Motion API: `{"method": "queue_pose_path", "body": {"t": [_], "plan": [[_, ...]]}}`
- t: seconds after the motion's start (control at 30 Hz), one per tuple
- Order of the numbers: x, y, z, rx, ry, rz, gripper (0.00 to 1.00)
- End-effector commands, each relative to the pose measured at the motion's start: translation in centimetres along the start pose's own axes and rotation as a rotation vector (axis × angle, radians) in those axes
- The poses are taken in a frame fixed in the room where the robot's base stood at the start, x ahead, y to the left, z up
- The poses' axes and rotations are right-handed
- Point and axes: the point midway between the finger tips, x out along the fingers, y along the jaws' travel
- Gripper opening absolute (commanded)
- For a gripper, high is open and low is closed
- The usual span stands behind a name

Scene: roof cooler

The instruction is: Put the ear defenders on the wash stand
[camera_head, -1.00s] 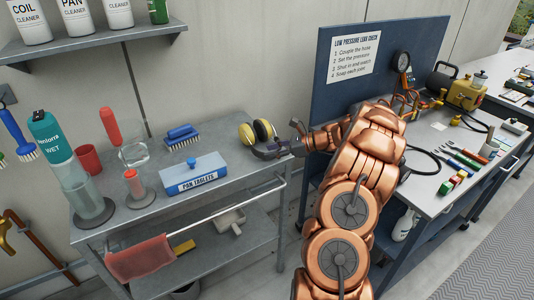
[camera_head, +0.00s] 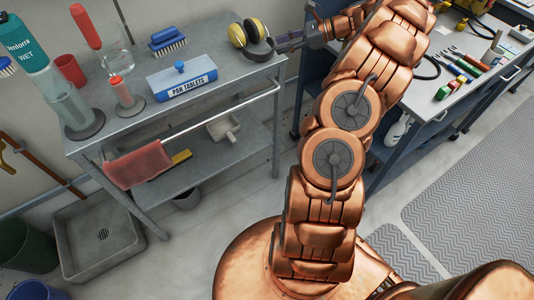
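The yellow and dark ear defenders (camera_head: 237,36) are at the back right corner of the grey wash stand (camera_head: 222,108), appearing to rest on its top. My gripper (camera_head: 272,47) reaches in from the right, low at the stand's right edge, right beside the ear defenders. A dark rounded part lies between them; I cannot tell whether it is a fingertip or part of the ear defenders. Whether the fingers are open or shut does not show clearly.
On the stand are a blue pan tablets box (camera_head: 181,80), a brush (camera_head: 167,43), a red cup (camera_head: 70,70) and bottles. A red cloth (camera_head: 137,165) hangs from the front rail. A tool-covered bench (camera_head: 440,105) stands to the right. The stand's front right top is clear.

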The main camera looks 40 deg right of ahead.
Motion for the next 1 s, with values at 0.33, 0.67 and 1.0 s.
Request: {"method": "queue_pose_path", "body": {"t": [0.33, 0.67, 1.0], "plan": [[9.0, 10.4, 10.4, -0.353, 0.078, 0.315, 0.36], [12.6, 22.8, 15.5, -0.717, 0.161, 0.612, 0.36], [11.4, 34.7, 16.2, -1.091, 0.242, 0.911, 0.36]]}}
